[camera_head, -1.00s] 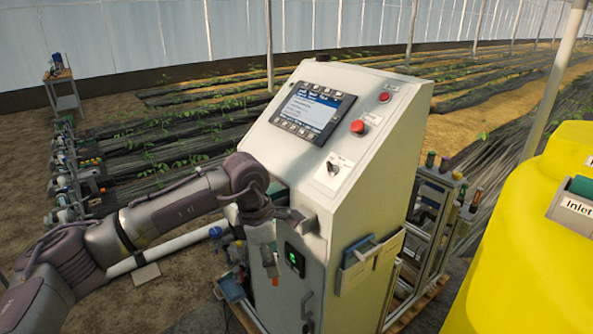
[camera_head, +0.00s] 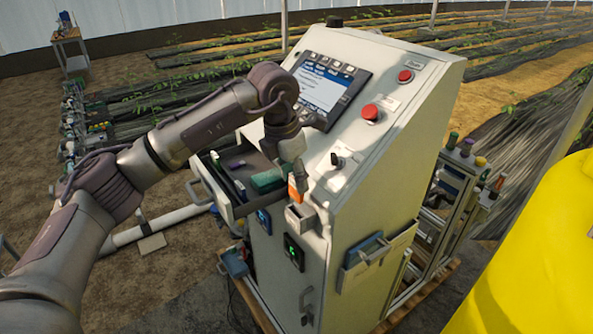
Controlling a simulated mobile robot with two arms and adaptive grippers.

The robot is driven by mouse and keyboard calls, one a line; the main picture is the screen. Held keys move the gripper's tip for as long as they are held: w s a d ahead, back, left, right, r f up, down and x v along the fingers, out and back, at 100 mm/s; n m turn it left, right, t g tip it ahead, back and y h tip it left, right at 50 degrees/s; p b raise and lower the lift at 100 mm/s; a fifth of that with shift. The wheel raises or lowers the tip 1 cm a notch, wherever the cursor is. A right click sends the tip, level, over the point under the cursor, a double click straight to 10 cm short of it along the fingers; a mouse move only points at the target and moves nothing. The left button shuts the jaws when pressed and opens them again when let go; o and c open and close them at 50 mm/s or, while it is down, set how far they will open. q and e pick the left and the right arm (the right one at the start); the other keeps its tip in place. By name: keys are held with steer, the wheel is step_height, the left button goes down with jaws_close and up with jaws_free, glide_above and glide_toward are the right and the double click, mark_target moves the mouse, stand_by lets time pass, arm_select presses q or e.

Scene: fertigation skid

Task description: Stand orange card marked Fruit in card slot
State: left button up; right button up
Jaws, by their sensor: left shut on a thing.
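The orange card (camera_head: 296,189) is held roughly upright in my left gripper (camera_head: 295,176), which is shut on it. Its lettering is too small to read. The card slot, a small grey open-topped holder (camera_head: 300,217) on the cabinet's front, is just below the card. The card's lower end appears above the holder's opening; I cannot tell whether it touches the rim. My right gripper is not in view.
An open drawer (camera_head: 216,186) with green and purple items juts from the cabinet (camera_head: 345,225), left of the gripper. A control screen (camera_head: 330,88) and red buttons sit above. A yellow tank (camera_head: 540,265) stands at right.

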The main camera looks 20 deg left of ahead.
mark_target(292, 194)
arm_select(q)
steer(key=shift+f, duration=0.65)
steer(key=shift+b+x, duration=0.7)
steer(key=shift+x, duration=0.55)
steer(key=shift+w+a+f, duration=0.1)
steer(key=shift+a+f, duration=0.1)
steer(key=shift+f, duration=0.2)
steer(key=shift+b+x, duration=0.6)
steer(key=shift+x, duration=0.15)
steer(key=shift+a+f+b, duration=0.1)
steer(key=shift+f+b, duration=0.5)
steer(key=shift+f, duration=0.4)
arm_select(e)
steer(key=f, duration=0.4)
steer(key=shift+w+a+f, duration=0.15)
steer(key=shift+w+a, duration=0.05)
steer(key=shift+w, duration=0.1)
